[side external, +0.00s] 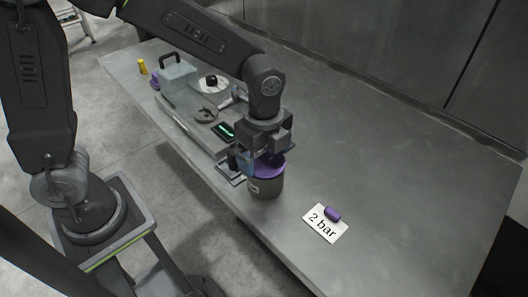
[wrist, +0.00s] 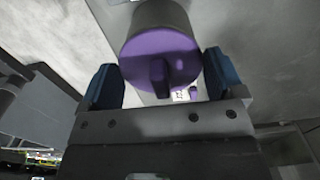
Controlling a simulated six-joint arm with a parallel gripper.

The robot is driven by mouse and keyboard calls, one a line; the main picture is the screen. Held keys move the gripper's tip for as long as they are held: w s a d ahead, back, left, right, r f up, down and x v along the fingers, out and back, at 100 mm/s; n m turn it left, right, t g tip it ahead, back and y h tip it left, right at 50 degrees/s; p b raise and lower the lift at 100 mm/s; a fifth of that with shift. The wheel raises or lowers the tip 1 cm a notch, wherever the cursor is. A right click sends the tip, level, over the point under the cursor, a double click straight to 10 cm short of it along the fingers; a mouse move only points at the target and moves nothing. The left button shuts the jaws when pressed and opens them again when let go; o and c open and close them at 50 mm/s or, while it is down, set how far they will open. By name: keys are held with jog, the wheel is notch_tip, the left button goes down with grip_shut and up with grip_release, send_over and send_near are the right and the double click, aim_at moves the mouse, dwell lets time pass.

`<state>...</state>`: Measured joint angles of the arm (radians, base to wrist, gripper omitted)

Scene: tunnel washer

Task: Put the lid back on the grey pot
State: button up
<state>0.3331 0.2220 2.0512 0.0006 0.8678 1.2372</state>
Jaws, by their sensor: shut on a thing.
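The grey pot (side external: 266,187) stands upright near the front edge of the bench, with a pale label on its side. The purple lid (side external: 268,171) is at the top of the pot, roughly level. I cannot tell whether a small gap lies between them. My gripper (side external: 262,157) is right above, pointing down, with blue fingertips. In the wrist view, the lid (wrist: 178,62) with its upright purple knob (wrist: 159,78) shows between the fingertips (wrist: 163,82), and the pot's grey body (wrist: 160,14) shows beyond. My gripper is shut on the lid; the exact contact is unclear.
A white card reading "2 bar" (side external: 320,228) lies to the right with a small purple cylinder (side external: 333,213) on it. Behind left are a dark device with a green display (side external: 224,131), a clear container (side external: 180,80) and a yellow object (side external: 142,66). The bench's right side is clear.

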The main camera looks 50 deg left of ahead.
dwell(0.4)
jog(key=o, duration=0.7)
jog(key=shift+c, duration=0.2)
jog(key=shift+r, duration=3.5)
grip_shut()
jog(key=shift+f, duration=0.3)
